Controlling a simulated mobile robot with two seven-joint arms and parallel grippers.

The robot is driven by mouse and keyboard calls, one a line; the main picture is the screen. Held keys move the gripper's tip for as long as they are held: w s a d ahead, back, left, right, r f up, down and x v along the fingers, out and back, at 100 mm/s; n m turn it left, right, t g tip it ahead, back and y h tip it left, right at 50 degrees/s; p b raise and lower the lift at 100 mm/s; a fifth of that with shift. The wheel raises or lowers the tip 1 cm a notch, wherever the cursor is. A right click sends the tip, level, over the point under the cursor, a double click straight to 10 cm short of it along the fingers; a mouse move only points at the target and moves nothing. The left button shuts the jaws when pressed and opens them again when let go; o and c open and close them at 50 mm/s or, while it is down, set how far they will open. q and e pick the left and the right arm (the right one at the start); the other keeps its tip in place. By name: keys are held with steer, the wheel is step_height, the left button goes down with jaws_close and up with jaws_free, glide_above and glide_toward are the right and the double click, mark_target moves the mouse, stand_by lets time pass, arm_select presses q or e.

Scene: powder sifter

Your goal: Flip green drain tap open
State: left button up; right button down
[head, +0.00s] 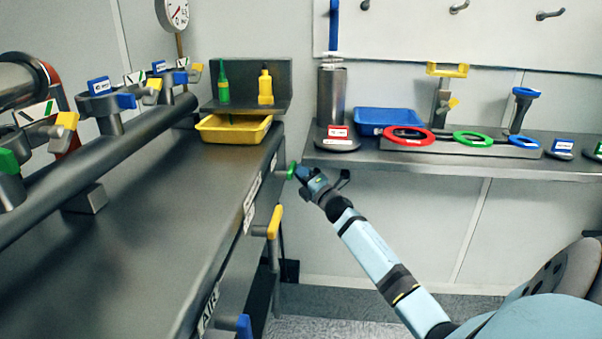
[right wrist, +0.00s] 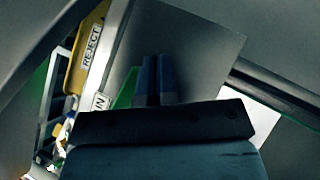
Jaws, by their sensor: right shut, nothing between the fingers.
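The green drain tap (head: 291,171) sticks out from the front edge of the dark bench in the head view. My right gripper (head: 300,173) is shut and empty, with its tips right at the green handle. In the right wrist view the blue fingers (right wrist: 155,80) are together, and the green handle (right wrist: 126,90) shows just to their left. I cannot tell whether they touch. Part of the handle is hidden behind the gripper. My left gripper is not in view.
A yellow tap (head: 274,222) and a blue tap (head: 244,326) stick out farther along the bench edge (head: 235,235). A yellow tray (head: 234,136) stands above the green tap. A grey shelf (head: 400,160) with coloured rings is to the right. The space below the shelf is open.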

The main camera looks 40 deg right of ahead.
arm_select(q)
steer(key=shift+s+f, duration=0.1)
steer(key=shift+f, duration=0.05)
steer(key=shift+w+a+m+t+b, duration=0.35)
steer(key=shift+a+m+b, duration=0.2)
steer(key=shift+b, duration=0.15)
arm_select(e)
steer(key=s+d+f, duration=0.3)
steer(key=s+f, duration=0.3)
steer(key=f, duration=0.5)
steer(key=shift+d, duration=0.3)
steer(key=shift+s, duration=0.1)
